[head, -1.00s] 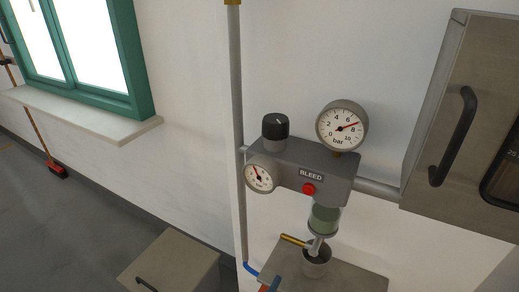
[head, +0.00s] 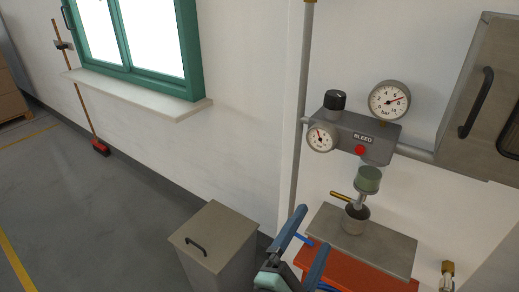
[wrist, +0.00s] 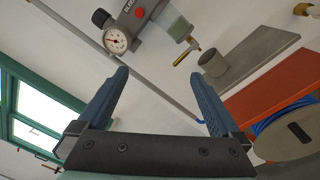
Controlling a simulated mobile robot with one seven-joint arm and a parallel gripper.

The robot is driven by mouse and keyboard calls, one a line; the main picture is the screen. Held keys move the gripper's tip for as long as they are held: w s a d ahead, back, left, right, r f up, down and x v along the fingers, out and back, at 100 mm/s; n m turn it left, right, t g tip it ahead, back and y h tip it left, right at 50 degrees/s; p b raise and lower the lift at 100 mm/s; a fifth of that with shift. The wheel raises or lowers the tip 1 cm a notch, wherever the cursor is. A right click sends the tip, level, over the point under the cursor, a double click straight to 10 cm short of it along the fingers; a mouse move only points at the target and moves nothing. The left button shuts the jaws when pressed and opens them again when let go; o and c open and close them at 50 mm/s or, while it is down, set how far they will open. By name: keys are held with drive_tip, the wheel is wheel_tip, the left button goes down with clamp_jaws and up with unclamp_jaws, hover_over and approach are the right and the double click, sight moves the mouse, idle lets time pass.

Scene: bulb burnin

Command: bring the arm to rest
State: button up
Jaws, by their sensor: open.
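Part of the bench's left side is hidden behind the gripper.
A grey regulator block (head: 352,132) with two gauges is on the wall. A metal cup (head: 355,218) stands on a grey plate (head: 390,250) below. A lidded bin (head: 215,240) stands left of my gripper. A metal cabinet (head: 485,95) hangs at right.

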drive_tip(key=w+a+r+m+t+y+p, duration=0.1)
drive_tip(key=a+r+m+t, duration=0.15)
drive_tip(key=r+m, duration=0.7)
drive_tip(key=a+r+m+t+y+p, duration=0.1)
drive_tip(key=r+m+t+y, duration=0.15)
drive_tip(key=r, duration=1.35)
drive_tip(key=s+a+r+m+t+y, duration=0.1)
drive_tip(key=s+r+m+t+y, duration=0.1)
drive_tip(key=r, duration=0.4)
drive_tip(key=s+a+r+m+t+y+p, duration=0.1)
drive_tip(key=s+a+r+m+t+y, duration=0.1)
drive_tip(key=s+r, duration=0.2)
drive_tip(key=s+a+r+m+t+y+p, duration=0.1)
drive_tip(key=s+a+r+m+t+y, duration=0.1)
drive_tip(key=r, duration=0.8)
drive_tip(key=shift+s+a+r+m+t, duration=0.15)
drive_tip(key=shift+s+m+t, duration=0.25)
drive_tip(key=shift+s, duration=0.5)
